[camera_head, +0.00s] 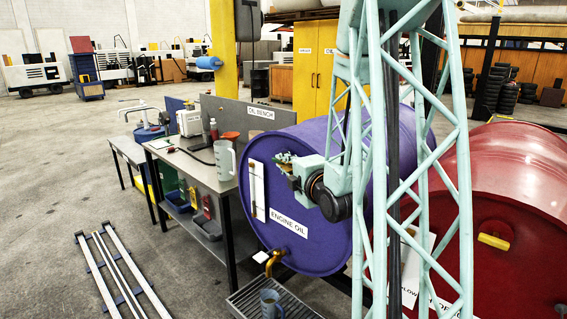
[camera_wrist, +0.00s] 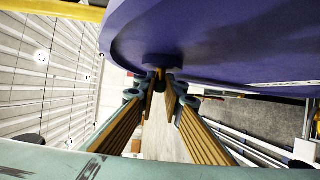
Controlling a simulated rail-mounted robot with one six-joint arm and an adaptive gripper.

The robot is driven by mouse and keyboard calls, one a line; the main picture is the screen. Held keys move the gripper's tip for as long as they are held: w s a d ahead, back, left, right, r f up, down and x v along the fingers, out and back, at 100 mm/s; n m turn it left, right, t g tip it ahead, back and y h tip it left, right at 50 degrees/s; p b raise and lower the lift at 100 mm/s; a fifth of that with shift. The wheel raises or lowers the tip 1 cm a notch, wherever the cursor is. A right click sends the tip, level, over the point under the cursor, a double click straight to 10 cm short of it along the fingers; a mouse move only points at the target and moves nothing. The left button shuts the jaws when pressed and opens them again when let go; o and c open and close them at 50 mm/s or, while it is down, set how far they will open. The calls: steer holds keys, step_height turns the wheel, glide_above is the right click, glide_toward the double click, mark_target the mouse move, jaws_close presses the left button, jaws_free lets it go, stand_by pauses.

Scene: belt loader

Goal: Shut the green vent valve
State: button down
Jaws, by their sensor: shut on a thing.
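The purple engine oil drum (camera_head: 300,238) lies on its side with its end face toward the bench. In the wrist view its purple wall (camera_wrist: 225,45) fills the top, with a dark round boss (camera_wrist: 161,62) on it. In the head view my gripper (camera_head: 285,160) is at the drum's upper face, and the valve is hidden there by my wrist. How far the valve is turned cannot be told.
A steel oil bench (camera_head: 205,172) with a clear jug (camera_head: 225,160) stands left of the drum. A brass tap (camera_head: 275,262) is low on the drum, above a cup (camera_head: 270,302) on a grate (camera_head: 245,300). A red drum (camera_head: 500,180) lies to the right.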

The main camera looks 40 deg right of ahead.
steer(key=c, duration=2.7)
jaws_free()
steer(key=shift+r, duration=0.25)
steer(key=shift+w+r, duration=0.15)
steer(key=shift+r, duration=1.15)
steer(key=o, duration=1.1)
step_height(320, 180, up, 3)
steer(key=shift+w+d+r, duration=0.1)
steer(key=o, duration=0.5)
steer(key=shift+s+r, duration=0.2)
steer(key=shift+r, duration=0.65)
steer(key=shift+s+r, duration=0.1)
steer(key=shift+r, duration=0.25)
steer(key=shift+c, duration=0.8)
steer(key=shift+r, duration=1)
